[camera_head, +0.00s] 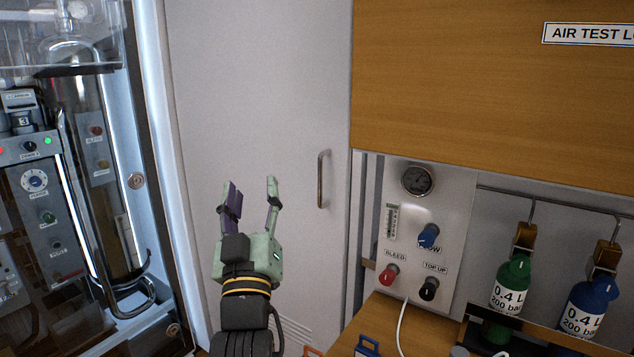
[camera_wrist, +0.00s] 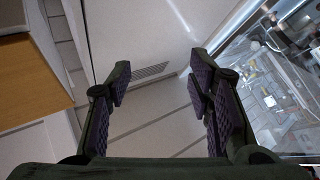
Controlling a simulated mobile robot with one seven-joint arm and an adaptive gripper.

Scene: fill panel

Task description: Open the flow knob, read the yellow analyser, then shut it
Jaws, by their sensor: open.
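The flow knob (camera_head: 429,236) is blue and sits on a pale panel (camera_head: 455,205), below a round dial gauge (camera_head: 417,180); its label is partly hidden by the knob. A red bleed knob (camera_head: 389,274) and a black top-up knob (camera_head: 429,288) sit lower on the panel. My gripper (camera_head: 249,186) is open and empty, fingers pointing up, in front of the white door and well left of the panel. In the wrist view my gripper (camera_wrist: 160,85) shows its two fingers wide apart with nothing between them. I cannot make out a yellow analyser in either view.
A white door (camera_head: 260,90) with a metal handle (camera_head: 323,179) stands behind my gripper. A glass-fronted chamber (camera_head: 90,150) is at left. Green (camera_head: 513,284) and blue (camera_head: 587,305) bottles hang right of the panel. A white hose (camera_head: 402,325) crosses the wooden bench below the panel.

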